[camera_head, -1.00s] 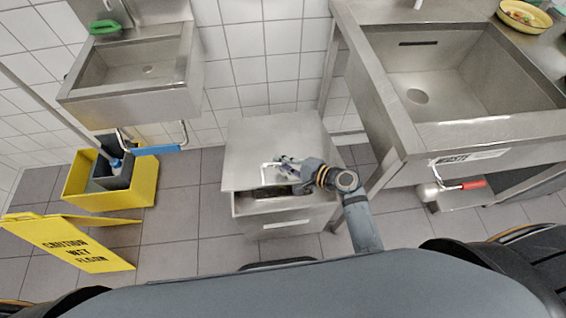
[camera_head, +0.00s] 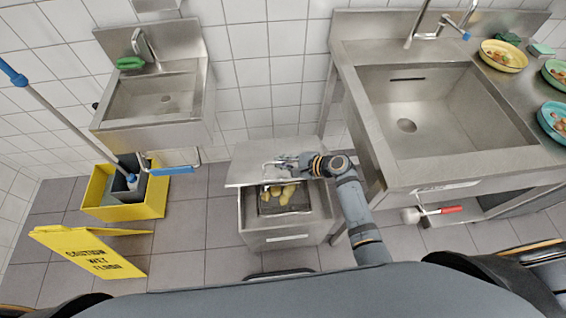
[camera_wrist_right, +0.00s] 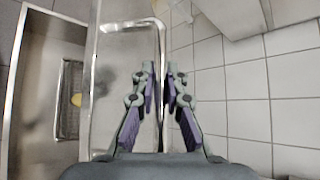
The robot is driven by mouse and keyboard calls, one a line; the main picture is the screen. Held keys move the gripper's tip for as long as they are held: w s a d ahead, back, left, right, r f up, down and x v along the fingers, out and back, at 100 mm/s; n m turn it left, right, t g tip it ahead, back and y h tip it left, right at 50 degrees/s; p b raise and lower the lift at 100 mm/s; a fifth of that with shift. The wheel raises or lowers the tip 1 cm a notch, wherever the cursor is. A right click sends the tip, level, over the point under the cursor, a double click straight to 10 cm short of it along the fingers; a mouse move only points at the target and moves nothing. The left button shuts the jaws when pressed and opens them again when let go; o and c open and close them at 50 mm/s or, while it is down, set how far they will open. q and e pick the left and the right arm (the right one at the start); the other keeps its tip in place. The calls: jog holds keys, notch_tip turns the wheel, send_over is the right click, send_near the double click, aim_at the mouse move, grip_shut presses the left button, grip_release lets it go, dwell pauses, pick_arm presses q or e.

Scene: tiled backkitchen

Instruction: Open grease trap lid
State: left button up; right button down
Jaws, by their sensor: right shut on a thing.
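The grease trap (camera_head: 285,238) is a steel box on the floor in the middle of the head view. Its flat steel lid (camera_head: 245,165) is partly open, with its front edge raised above the box. Inside, a dark basket (camera_head: 299,207) holds yellowish lumps (camera_head: 276,192). My right gripper (camera_head: 282,165) is shut on the lid's wire handle (camera_head: 264,171). In the right wrist view, the fingers (camera_wrist_right: 161,75) close around the handle bar (camera_wrist_right: 142,26), and the lid (camera_wrist_right: 115,70) lies to their left. My left gripper is not in view.
A steel sink table (camera_head: 430,176) stands to the right, with a red-handled valve (camera_head: 440,211) below its front. At left are a small sink (camera_head: 150,133), a yellow mop bucket (camera_head: 105,208) and a wet-floor sign (camera_head: 92,253). The tiles before the trap are clear.

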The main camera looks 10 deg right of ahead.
jog(key=c, duration=1.4)
grip_release()
jog(key=shift+o, duration=0.2)
jog(key=v, duration=1)
jog(key=shift+s+d, duration=0.2)
jog(key=shift+d, duration=0.15)
jog(key=shift+s+d+r, duration=0.3)
jog(key=shift+d+r, duration=0.1)
jog(key=shift+r, duration=0.05)
